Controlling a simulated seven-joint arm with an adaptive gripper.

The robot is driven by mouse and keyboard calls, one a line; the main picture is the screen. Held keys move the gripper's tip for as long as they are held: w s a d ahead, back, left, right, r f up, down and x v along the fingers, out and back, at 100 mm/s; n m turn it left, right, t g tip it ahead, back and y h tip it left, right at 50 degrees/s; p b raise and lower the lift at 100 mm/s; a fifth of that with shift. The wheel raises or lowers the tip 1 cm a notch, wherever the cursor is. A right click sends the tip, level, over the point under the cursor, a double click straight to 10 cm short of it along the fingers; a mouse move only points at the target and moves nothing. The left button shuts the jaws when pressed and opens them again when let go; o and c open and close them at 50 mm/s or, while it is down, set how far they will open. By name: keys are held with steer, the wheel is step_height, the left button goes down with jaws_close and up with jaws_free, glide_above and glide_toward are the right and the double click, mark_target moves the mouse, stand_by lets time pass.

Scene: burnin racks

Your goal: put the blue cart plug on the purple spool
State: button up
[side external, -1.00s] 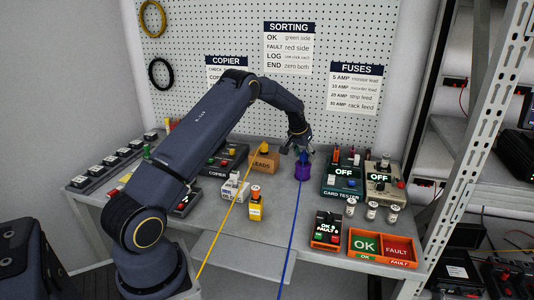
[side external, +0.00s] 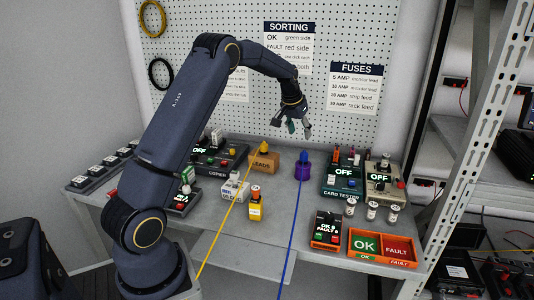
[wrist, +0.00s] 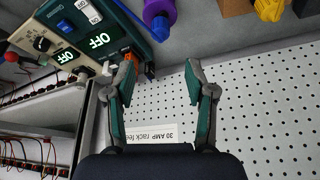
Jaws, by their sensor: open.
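The purple spool (side external: 303,171) stands on the bench, left of the card tester. The blue plug (side external: 303,157) sits on top of the spool, with its blue cable running down over the bench front. In the wrist view the purple spool (wrist: 158,10) and a bit of the blue plug (wrist: 160,28) show at the top edge, partly cut off. My gripper (side external: 299,132) is open and empty, above the spool and apart from it. In the wrist view the two fingers of my gripper (wrist: 160,85) are spread with nothing between them.
A LEADS block (side external: 263,163) with a yellow plug (side external: 264,147) stands left of the spool. The card tester (side external: 342,178) is to the right. An orange OK/FAULT tray (side external: 382,259) lies at front right. The pegboard (side external: 215,20) rises behind. The bench in front of the spool is mostly clear.

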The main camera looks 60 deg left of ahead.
steer(key=s+d+r+m+t, duration=0.1)
steer(key=s+d+r, duration=0.5)
steer(key=d, duration=0.3)
steer(key=s+d+r+m, duration=0.1)
steer(key=s+d+r, duration=0.5)
steer(key=d+r, duration=0.15)
steer(key=s+d+f+m, duration=0.1)
steer(key=s+d, duration=0.4)
steer(key=s, duration=0.5)
steer(key=s+d+f+m+h, duration=0.1)
steer(key=s+d+f, duration=0.2)
steer(key=s+d, duration=0.3)
steer(key=s, duration=0.4)
steer(key=shift+s+m+t+h, duration=0.15)
steer(key=shift+m+t+h, duration=0.15)
